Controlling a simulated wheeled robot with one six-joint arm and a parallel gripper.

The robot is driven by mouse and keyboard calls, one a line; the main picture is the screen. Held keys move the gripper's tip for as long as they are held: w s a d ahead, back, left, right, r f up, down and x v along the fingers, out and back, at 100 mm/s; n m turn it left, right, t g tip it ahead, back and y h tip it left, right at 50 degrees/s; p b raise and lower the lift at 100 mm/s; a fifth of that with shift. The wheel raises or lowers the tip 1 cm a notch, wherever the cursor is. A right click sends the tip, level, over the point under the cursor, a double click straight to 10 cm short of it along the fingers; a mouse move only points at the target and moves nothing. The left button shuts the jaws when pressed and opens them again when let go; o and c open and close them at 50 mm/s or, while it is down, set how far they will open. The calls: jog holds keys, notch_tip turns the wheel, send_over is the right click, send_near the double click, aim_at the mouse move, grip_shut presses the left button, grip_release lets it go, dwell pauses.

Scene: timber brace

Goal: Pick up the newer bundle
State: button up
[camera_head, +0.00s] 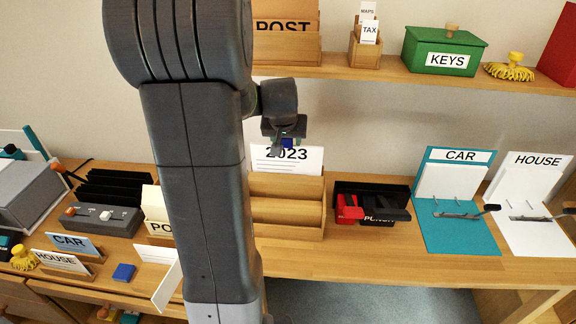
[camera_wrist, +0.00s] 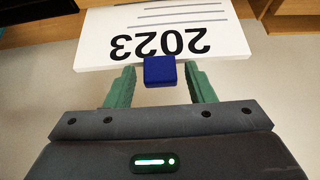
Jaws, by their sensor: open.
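A white bundle marked 2023 (camera_head: 305,161) stands upright in a stepped wooden rack (camera_head: 287,213) on the desk. In the wrist view the bundle (camera_wrist: 165,38) shows upside down, with a dark blue block (camera_wrist: 160,72) at its near edge. My gripper (camera_head: 284,134) is above the bundle's top edge. In the wrist view its green fingers (camera_wrist: 160,78) are apart, one on each side of the blue block, with gaps between. Whether the block is fixed to the bundle is not clear. No other year label shows; my arm hides part of the desk.
A shelf above carries POST trays (camera_head: 286,42), a TAX card holder (camera_head: 367,45) and a green KEYS box (camera_head: 443,52). Right of the rack are a black tray (camera_head: 345,188) with punches, a teal CAR board (camera_head: 470,240) and a white HOUSE board (camera_head: 530,235).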

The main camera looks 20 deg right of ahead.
grip_shut()
jog(key=shift+r, duration=0.2)
jog(key=shift+r+p, duration=0.9)
jog(key=shift+r, duration=0.55)
notch_tip(320, 180, up, 8)
jog(key=p, duration=0.5)
jog(key=shift+p, duration=0.35)
